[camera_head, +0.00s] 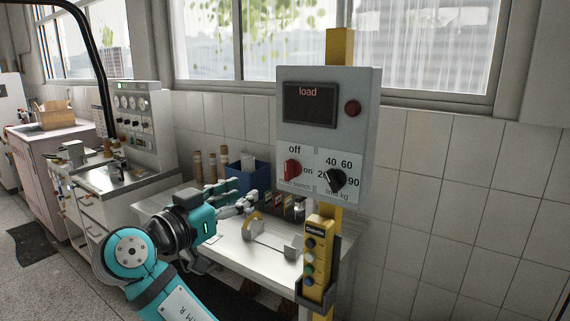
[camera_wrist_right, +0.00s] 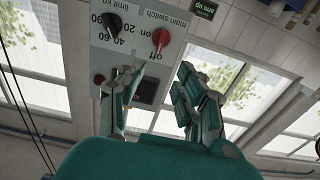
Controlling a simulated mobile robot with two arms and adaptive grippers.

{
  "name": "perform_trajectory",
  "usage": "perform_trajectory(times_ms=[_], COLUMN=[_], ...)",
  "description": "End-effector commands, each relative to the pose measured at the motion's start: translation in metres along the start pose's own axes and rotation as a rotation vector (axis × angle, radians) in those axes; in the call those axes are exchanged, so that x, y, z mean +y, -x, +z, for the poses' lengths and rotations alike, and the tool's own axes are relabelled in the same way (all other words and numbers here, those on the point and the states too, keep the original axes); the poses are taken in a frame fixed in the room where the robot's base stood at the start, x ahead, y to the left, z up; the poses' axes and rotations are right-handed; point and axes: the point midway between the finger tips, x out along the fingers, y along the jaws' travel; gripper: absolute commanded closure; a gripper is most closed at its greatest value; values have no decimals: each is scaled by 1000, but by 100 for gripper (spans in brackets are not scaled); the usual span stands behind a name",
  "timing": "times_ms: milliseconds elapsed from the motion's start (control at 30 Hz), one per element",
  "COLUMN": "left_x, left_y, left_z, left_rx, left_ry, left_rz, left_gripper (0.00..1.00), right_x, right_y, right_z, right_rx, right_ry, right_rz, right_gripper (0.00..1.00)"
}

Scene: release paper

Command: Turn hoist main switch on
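The hoist's grey control box (camera_head: 324,132) is mounted on a yellow post. Its main switch, a red knob (camera_head: 292,170), sits at the lower left, with "off" above it and "on" to its right. It appears to point up towards "off". The red knob also shows upside down in the right wrist view (camera_wrist_right: 161,40), beyond the fingers. My right gripper (camera_head: 248,200) is left of and below the box, apart from it. In the wrist view its fingers (camera_wrist_right: 157,78) are spread with nothing between them. My left gripper is not in view.
A black limit knob (camera_head: 336,180) is right of the red one. Below hangs a yellow pendant (camera_head: 317,258) with buttons. A white workbench (camera_head: 225,245) holds a blue bin (camera_head: 248,174) and small items. A grey machine (camera_head: 140,120) stands at the left.

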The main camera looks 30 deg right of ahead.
Motion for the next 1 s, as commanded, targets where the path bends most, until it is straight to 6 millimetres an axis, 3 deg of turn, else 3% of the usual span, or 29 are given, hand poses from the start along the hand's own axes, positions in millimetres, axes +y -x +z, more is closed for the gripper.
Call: perform_trajectory(times_ms=[600,800,1000], left_x=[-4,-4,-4], left_y=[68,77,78], left_z=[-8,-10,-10], left_rx=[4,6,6], left_ry=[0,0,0], left_rz=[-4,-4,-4], left_gripper=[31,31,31], right_x=[0,-1,-1], right_y=[-130,-152,-157], right_z=[-4,-2,0], right_rx=[2,2,0], right_ry=[8,6,5], right_rz=[1,0,-2], right_gripper=[65,65,65])
